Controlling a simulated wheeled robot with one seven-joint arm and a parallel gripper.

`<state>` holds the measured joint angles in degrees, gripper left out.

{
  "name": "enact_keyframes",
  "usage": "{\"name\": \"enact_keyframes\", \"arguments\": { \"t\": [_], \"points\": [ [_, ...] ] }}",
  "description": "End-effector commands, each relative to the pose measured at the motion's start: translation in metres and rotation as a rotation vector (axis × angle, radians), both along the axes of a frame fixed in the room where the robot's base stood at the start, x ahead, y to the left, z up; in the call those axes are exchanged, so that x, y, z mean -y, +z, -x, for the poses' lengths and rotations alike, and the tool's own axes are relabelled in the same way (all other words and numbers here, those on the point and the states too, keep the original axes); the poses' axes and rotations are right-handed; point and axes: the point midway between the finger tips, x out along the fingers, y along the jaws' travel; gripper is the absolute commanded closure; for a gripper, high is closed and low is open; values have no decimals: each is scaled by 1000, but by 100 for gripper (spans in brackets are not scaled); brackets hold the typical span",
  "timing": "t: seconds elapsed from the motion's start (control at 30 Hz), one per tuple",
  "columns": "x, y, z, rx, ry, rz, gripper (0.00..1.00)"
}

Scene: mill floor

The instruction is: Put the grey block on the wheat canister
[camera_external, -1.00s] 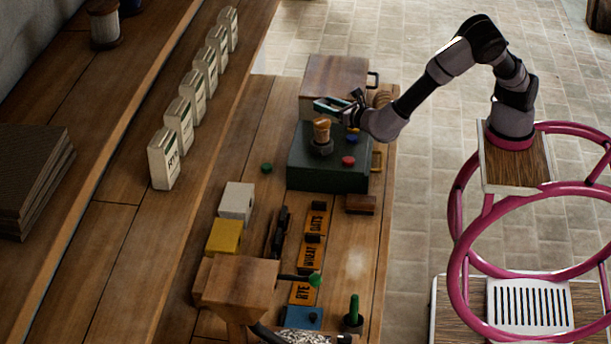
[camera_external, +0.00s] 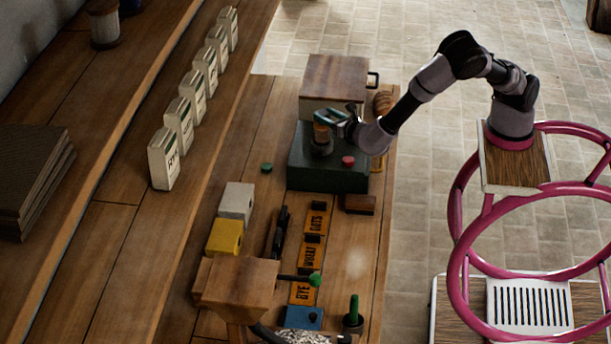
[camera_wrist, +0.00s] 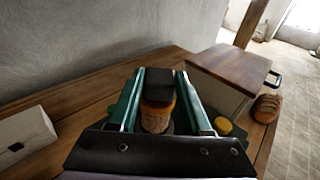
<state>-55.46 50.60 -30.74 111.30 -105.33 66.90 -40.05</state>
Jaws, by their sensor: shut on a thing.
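The grey block (camera_external: 237,201), pale with a dark hole, sits on the bench behind the yellow block, apart from my gripper; it also shows at the left in the wrist view (camera_wrist: 28,141). My gripper (camera_external: 327,122) is at the dark green box (camera_external: 327,178), shut on the brown knob (camera_external: 321,134) on its top. In the wrist view the knob (camera_wrist: 158,116) is between the green fingers, with a dark part above it. Pale canisters (camera_external: 164,160) stand in a row on the shelf; the nearest reads RYE. I cannot tell which is wheat. An orange WHEAT plate (camera_external: 308,257) lies on the bench.
A yellow block (camera_external: 225,237) and a wooden hopper (camera_external: 236,285) stand toward the front. A wooden-lidded box (camera_external: 335,76) is behind the green box, with bread (camera_external: 383,102) beside it. A red button (camera_external: 348,161) is on the green box. The bench left of it is mostly clear.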

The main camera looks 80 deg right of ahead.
Motion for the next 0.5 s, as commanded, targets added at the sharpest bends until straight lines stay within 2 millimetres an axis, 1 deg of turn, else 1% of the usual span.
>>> {"name": "enact_keyframes", "arguments": {
  "t": [0.33,0.37,0.4,0.43,0.5],
  "points": [
    [0,-4,0,2,1,-1,100],
    [0,-4,0,2,1,-1,48],
    [0,-3,0,2,1,-2,32],
    [0,-3,0,2,1,-2,21],
    [0,-3,0,2,1,-2,21]
  ]
}}
